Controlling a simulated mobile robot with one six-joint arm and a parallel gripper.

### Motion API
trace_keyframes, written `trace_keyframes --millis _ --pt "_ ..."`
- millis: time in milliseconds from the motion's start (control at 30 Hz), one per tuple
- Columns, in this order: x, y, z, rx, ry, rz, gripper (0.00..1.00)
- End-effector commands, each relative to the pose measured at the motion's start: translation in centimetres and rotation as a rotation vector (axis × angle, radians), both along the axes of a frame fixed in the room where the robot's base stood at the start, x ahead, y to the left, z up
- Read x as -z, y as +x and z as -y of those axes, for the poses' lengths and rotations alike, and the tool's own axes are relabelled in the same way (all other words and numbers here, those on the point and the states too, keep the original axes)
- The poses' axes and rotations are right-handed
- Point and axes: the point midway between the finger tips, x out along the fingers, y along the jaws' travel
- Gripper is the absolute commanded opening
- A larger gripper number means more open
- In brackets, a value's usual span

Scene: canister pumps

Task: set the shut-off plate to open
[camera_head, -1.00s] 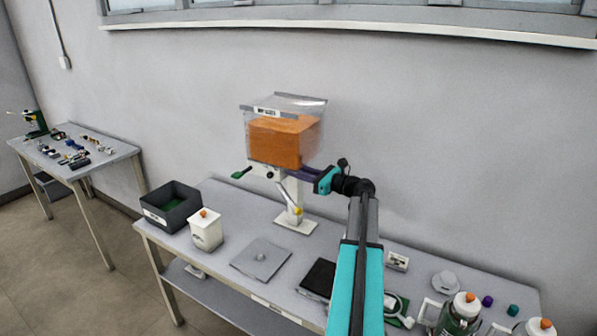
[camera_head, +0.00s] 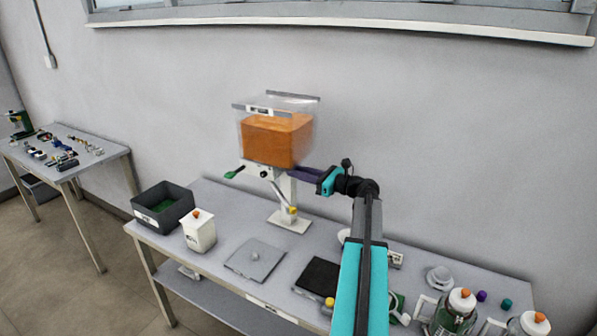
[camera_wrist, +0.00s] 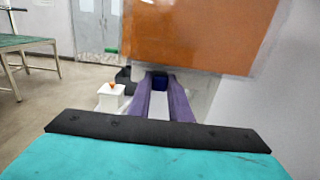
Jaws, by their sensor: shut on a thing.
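A clear hopper (camera_head: 248,128) with an orange block of contents (camera_head: 277,140) stands on a white stand (camera_head: 288,222) at the back of the bench. My gripper (camera_head: 289,172) reaches in from the right, just under the hopper. In the wrist view its purple fingers (camera_wrist: 160,86) are shut on a small dark blue piece (camera_wrist: 160,80) below the orange contents. This looks like the shut-off plate's tab. The rest of the plate is hidden, so I cannot tell its setting.
A green-ended handle (camera_head: 235,172) sticks out left of the stand. A dark bin (camera_head: 150,213), a white canister (camera_head: 199,234) and a grey plate (camera_head: 254,261) stand on the bench. Glass canisters (camera_head: 456,314) are at the front right. The wall is close behind.

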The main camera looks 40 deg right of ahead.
Motion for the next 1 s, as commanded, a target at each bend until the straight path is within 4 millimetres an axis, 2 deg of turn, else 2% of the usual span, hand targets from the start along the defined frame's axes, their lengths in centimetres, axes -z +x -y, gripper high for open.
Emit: trace_keyframes --millis 100,133,233,667,867,1000 --pt "0.1 -0.1 0.2 0.006 -0.002 -0.003 0.00" --pt "0.1 -0.1 0.2 0.006 -0.002 -0.003 0.20" --pt "0.1 0.1 0.0 0.002 -0.002 -0.003 0.37" --pt "0.1 0.2 -0.4 -0.006 -0.002 -0.002 0.38" --pt "0.2 -1.4 0.1 -0.005 -0.002 -0.002 0.38" --pt "0.3 -3.2 0.7 -0.005 -0.003 -0.001 0.38"
